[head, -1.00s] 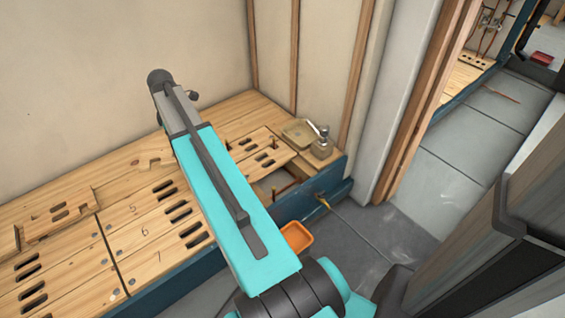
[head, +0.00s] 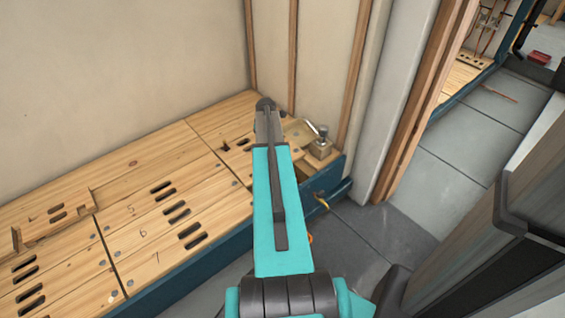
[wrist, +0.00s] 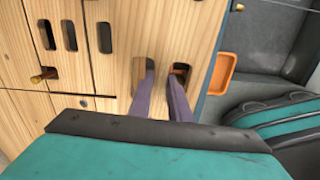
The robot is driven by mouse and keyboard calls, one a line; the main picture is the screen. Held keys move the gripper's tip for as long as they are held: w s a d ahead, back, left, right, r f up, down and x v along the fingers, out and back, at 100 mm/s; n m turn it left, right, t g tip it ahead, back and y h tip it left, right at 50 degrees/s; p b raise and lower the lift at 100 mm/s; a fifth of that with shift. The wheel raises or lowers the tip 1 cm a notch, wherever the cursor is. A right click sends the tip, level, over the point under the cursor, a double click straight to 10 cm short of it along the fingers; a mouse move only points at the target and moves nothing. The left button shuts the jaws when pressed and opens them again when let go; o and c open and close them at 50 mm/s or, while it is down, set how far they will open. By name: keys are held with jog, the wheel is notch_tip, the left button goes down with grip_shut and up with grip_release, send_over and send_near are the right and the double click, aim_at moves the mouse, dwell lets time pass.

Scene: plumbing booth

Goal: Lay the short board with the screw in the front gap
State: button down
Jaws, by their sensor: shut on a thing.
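In the wrist view my gripper (wrist: 163,78) has its two fingers in neighbouring slots of a short wooden board (wrist: 116,65), shut on the wood between them. The board lies along the front edge of the platform. The front gap is not visible as an open hole; the board and my arm cover that area. I cannot tell whether the board is fully seated or slightly above. A screw on it cannot be made out for certain. In the head view my forearm hides the gripper and board.
The slotted wooden platform (head: 140,215) fills the left. A metal fitting on a block (head: 320,143) stands at its far right corner by the wall. A brass fitting (wrist: 45,75) shows at left in the wrist view. An orange tray (wrist: 221,75) is on the floor in front.

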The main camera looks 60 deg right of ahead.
jog(key=shift+n, duration=0.4)
jog(key=s+d+f, duration=0.2)
jog(key=s, duration=0.1)
jog(key=s+d+f, duration=0.1)
jog(key=s, duration=0.1)
jog(key=shift+d+f, duration=0.15)
jog(key=shift+f, duration=0.05)
jog(key=shift+f, duration=0.15)
notch_tip(320, 180, down, 5)
jog(key=b, duration=0.4)
jog(key=shift+p, duration=0.7)
dwell(0.8)
jog(key=shift+f, duration=1.6)
dwell(0.7)
jog(key=shift+p, duration=0.3)
dwell(0.4)
jog(key=shift+f, duration=0.2)
dwell(0.6)
